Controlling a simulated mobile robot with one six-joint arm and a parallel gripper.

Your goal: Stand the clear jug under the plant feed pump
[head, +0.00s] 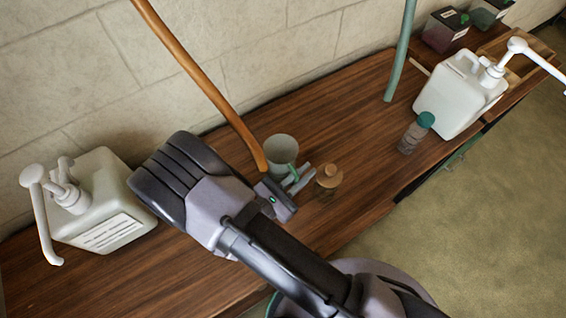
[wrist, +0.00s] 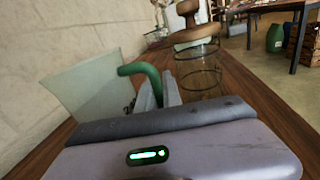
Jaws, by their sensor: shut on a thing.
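The clear jug (head: 279,150), pale and see-through with a green handle, stands or hangs over the wooden bench near the middle. It shows at the left of the wrist view (wrist: 82,98). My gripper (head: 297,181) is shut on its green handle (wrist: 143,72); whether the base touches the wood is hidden. Two white pump containers are in the head view: one at the left (head: 104,212) with a label too small to read, one at the right (head: 456,95). I cannot tell which is the plant feed pump.
A clear jar with a cork lid (head: 328,177) stands just right of my gripper. A green-capped bottle (head: 416,132) stands near the right pump container. An orange pole (head: 203,78) and a green pole (head: 401,50) lean at the wall. Bench (head: 345,115) between them is bare.

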